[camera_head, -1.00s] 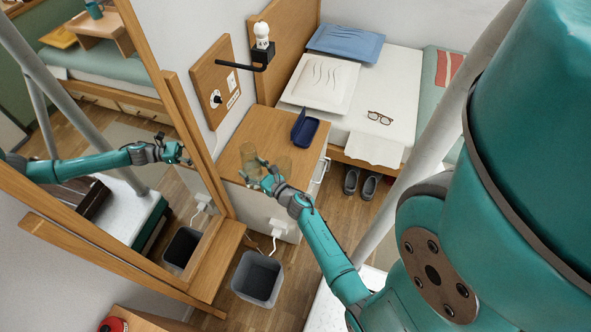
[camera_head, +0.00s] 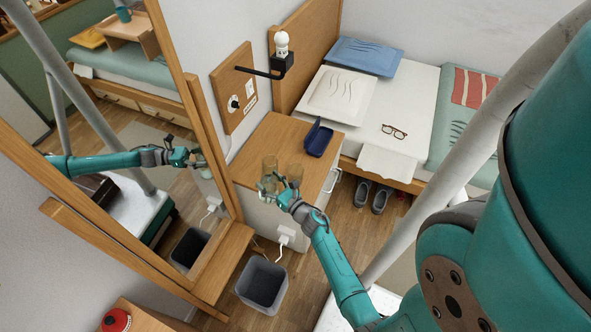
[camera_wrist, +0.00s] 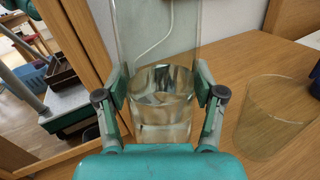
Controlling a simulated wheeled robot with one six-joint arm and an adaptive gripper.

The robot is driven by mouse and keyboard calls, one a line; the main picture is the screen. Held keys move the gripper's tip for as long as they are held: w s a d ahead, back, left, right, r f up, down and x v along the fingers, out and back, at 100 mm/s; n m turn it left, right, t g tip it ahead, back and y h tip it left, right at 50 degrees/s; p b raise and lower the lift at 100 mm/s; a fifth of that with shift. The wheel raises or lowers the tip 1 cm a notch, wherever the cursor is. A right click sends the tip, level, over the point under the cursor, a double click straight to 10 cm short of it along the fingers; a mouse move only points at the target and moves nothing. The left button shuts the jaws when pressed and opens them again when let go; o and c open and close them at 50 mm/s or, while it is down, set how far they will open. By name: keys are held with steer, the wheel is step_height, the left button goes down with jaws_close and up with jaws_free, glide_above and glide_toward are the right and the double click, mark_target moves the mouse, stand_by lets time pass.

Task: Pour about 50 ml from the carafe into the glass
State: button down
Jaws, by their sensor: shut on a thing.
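The clear carafe (camera_head: 269,167) stands upright in my gripper (camera_head: 271,183), at the near left edge of the bedside cabinet top. In the wrist view the carafe (camera_wrist: 162,112) is between the two fingers (camera_wrist: 160,105), with clear water in its lower part and its top cut off by the frame. My gripper is shut on it. Whether its base touches the cabinet is hidden. The empty-looking glass (camera_head: 294,174) stands on the cabinet just right of the carafe. It also shows at the right in the wrist view (camera_wrist: 272,120), apart from the carafe.
The wooden bedside cabinet (camera_head: 255,150) holds an open dark blue case (camera_head: 318,140) behind the glass. A wood-framed mirror (camera_head: 190,95) stands close on the left. A wall lamp (camera_head: 283,55) juts out above. The bed (camera_head: 385,105) is at the right.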

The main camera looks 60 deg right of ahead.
mark_target(269, 180)
steer(key=m, duration=0.3)
steer(key=shift+r, duration=0.25)
steer(key=m, duration=0.3)
steer(key=shift+d+f+m+h, duration=0.15)
steer(key=shift+d+m+h, duration=0.15)
steer(key=shift+h, duration=0.1)
steer(key=shift+w+a+f+m+t+h, duration=0.15)
steer(key=shift+a+f+m, duration=0.15)
steer(key=shift+m, duration=0.65)
steer(key=shift+w+a+f+m+t+h, duration=0.1)
steer(key=shift+a+f+m+h, duration=0.15)
steer(key=shift+m, duration=0.65)
steer(key=shift+w+a+f+m+t+h, duration=0.15)
steer(key=shift+a+f+m, duration=0.15)
steer(key=shift+m, duration=0.65)
steer(key=shift+a+r+m, duration=0.1)
steer(key=shift+r+m, duration=0.6)
steer(key=shift+m, duration=0.1)
steer(key=shift+r, duration=0.2)
steer(key=shift+s+d+r+m+h, duration=0.15)
steer(key=shift+d+r+m+h, duration=0.1)
steer(key=shift+r+m+h, duration=0.5)
steer(key=shift+a+m+y, duration=0.25)
steer(key=shift+y, duration=0.05)
steer(key=shift+d+r+m, duration=0.1)
steer(key=shift+r+m, duration=0.1)
steer(key=shift+m, duration=0.1)
